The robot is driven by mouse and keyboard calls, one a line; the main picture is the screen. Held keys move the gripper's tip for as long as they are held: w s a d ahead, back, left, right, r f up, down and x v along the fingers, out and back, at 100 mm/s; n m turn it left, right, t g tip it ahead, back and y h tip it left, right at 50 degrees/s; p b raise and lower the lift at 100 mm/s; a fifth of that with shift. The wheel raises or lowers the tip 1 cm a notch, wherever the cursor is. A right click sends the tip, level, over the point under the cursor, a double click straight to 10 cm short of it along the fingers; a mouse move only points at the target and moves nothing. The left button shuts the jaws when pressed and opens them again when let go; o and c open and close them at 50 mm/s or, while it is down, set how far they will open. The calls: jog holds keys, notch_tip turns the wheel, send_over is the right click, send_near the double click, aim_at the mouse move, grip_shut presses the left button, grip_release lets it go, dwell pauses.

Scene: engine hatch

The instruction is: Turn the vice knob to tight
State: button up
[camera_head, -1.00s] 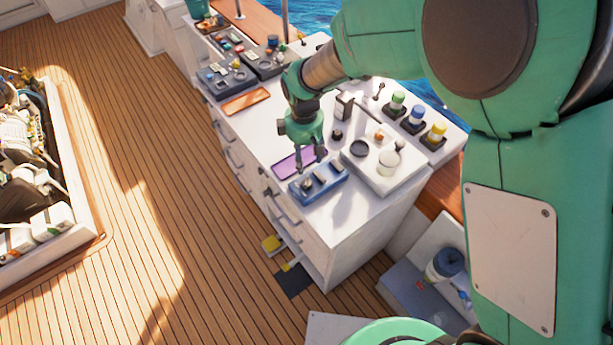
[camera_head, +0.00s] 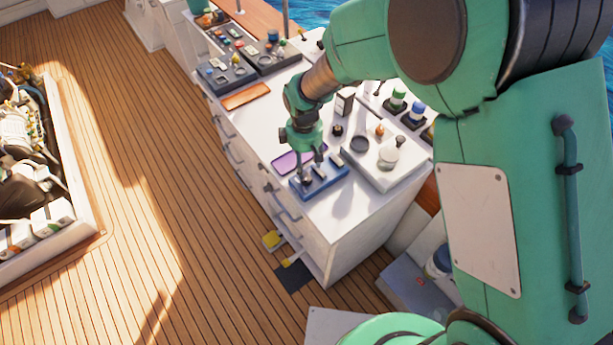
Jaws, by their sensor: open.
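A blue block-like fixture, which looks like the vice (camera_head: 334,186), lies near the front edge of the white cabinet top. It carries small grey and dark parts. Its knob is too small and too covered by my gripper to pick out clearly. My gripper (camera_head: 312,174) points down over the left half of the vice, with its fingers apart and their tips close to the small parts there. I cannot tell whether the fingertips touch the knob or stand around it.
A purple tray (camera_head: 288,161) lies just behind the vice. A white board (camera_head: 388,179) with a dark ring and a white cup is at its right. Coloured knobs (camera_head: 398,98), a small dark box (camera_head: 345,101) and an orange tray (camera_head: 245,96) stand farther back.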

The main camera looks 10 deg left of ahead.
aim_at(307, 176)
jog(key=f, duration=0.8)
jog(key=shift+w+f+b, duration=0.15)
jog(key=shift+w+b, duration=0.05)
jog(key=shift+b, duration=0.1)
jog(key=c, duration=1.1)
